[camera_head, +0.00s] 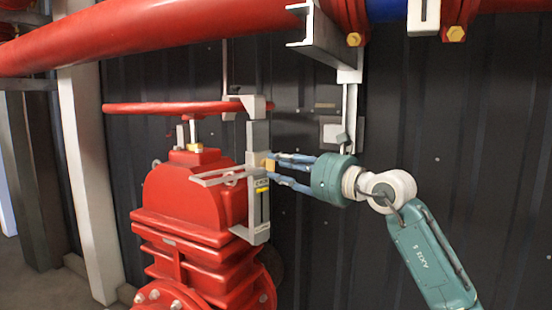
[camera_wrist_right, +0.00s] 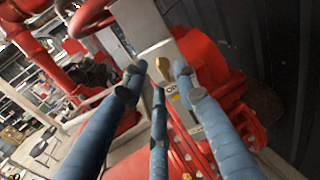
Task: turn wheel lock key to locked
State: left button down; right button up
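The red hand wheel (camera_head: 150,108) lies level on top of the red valve (camera_head: 185,200). A grey lock bracket (camera_head: 257,133) stands at its right edge, with a box bearing a yellow label below. A small tan key (camera_head: 268,165) sticks out of the bracket; in the right wrist view the key (camera_wrist_right: 163,68) appears between the two upper fingertips. My right gripper (camera_head: 277,170) is open, its blue fingers spread and pointing left at the key. The fingertips are very near the key; contact cannot be told. My left gripper is out of view.
A thick red pipe (camera_head: 150,35) crosses overhead. A grey metal beam (camera_head: 325,45) and its bracket hang above my right gripper. A dark corrugated wall (camera_head: 450,130) stands close behind. A white post (camera_head: 90,180) stands at left.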

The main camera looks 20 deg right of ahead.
jog(key=shift+x, duration=0.95)
jog(key=shift+c, duration=0.2)
grip_shut()
